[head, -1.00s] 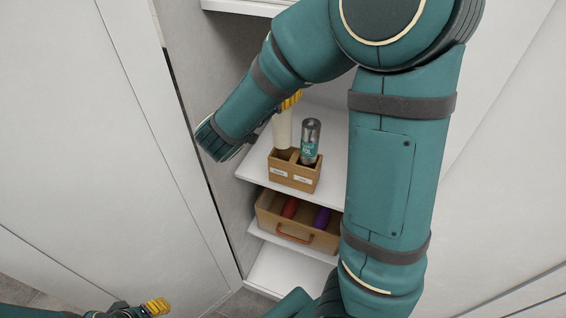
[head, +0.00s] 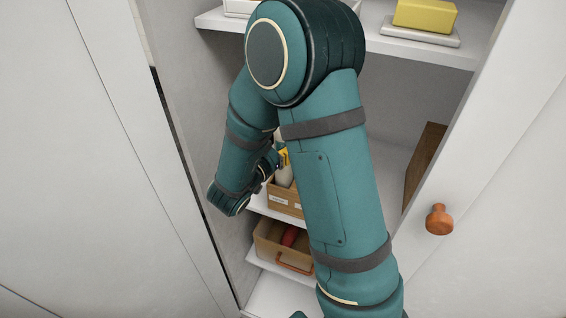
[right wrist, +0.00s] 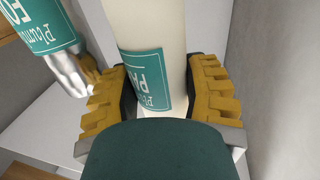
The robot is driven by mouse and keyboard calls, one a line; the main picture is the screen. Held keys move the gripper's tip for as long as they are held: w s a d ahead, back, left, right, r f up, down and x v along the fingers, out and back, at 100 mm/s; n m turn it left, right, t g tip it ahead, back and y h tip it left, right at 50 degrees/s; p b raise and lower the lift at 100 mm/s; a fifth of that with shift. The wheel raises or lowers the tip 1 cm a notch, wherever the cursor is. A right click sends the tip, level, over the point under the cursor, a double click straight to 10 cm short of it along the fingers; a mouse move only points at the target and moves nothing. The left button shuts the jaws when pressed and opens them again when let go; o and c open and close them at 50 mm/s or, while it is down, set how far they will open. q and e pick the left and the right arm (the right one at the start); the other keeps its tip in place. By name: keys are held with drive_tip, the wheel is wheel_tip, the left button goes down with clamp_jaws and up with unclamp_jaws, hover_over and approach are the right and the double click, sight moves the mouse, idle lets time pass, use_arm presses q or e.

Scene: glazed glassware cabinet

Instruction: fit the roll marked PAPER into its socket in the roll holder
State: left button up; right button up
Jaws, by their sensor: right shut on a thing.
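The PAPER roll is cream with a teal label and stands between my right gripper's yellow fingers in the right wrist view (right wrist: 155,35). My right gripper (right wrist: 160,95) is shut on it. In the head view the roll (head: 284,177) shows as a short cream piece below the yellow fingertip, over the left part of the wooden roll holder (head: 284,198). Its lower end is hidden, so I cannot tell how deep it sits. A silver roll with a teal label (right wrist: 45,25) stands beside it in the wrist view; my arm hides it in the head view. My left gripper is out of view.
The holder stands on a white shelf inside the cabinet. Below it is a wooden drawer box (head: 270,245) with a red thing (head: 289,236). A yellow block (head: 425,15) lies on the upper shelf. An orange knob (head: 439,219) sticks out at the right.

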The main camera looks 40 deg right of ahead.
wheel_tip(320, 180, down, 6)
drive_tip(key=shift+r+b, duration=0.2)
drive_tip(key=shift+b, duration=0.25)
drive_tip(key=shift+f, duration=0.15)
drive_tip(key=o, duration=1.3)
drive_tip(key=v, duration=1.2)
drive_tip(key=shift+r, duration=0.25)
